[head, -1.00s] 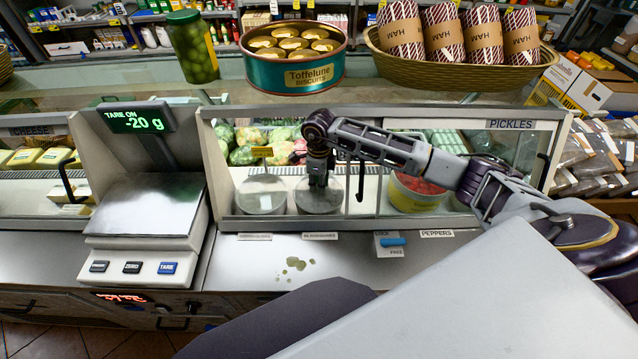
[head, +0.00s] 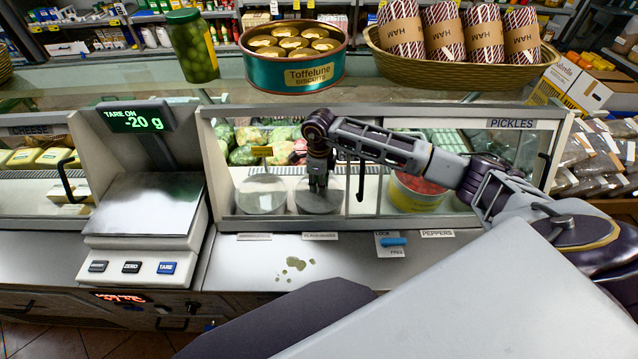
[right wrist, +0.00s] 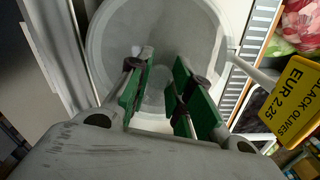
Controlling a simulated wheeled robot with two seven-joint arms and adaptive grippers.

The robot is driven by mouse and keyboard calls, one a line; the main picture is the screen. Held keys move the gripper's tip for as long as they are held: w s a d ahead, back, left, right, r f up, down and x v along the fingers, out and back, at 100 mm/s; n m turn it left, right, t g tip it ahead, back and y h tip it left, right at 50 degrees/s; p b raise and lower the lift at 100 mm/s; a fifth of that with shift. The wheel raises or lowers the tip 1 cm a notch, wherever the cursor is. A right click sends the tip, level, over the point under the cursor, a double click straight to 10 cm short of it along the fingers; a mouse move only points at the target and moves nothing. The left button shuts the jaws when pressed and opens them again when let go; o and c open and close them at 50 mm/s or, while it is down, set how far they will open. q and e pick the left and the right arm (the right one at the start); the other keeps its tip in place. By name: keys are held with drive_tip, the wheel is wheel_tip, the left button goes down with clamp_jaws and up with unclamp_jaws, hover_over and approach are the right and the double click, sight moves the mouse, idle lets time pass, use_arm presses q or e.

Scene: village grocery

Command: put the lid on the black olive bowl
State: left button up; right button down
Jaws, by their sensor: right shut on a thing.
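A round grey lid (head: 328,204) lies level over the black olive place in the counter case, right of another round grey lid (head: 262,196). My right gripper (head: 318,184) reaches down onto its middle from above. In the right wrist view the green-padded fingers (right wrist: 162,100) are closed in on the middle of the lid (right wrist: 112,42), with a narrow gap between the pads. The gripped part is mostly hidden by the fingers. The bowl under the lid is hidden, so I cannot tell how the lid sits on it. My left gripper is out of view.
A yellow "Black Olives" tag (right wrist: 295,100) stands beside the lid. A tub of red peppers (head: 415,192) is to the right. Glass panes frame the case opening. A scale (head: 145,215) stands left, and small green bits (head: 295,263) lie on the front counter.

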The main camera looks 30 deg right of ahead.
idle(0.4)
drive_tip(key=c, duration=0.7)
unclamp_jaws()
drive_tip(key=shift+r, duration=0.15)
drive_tip(key=shift+r+p, duration=1.75)
drive_tip(key=shift+r, duration=1.6)
clamp_jaws()
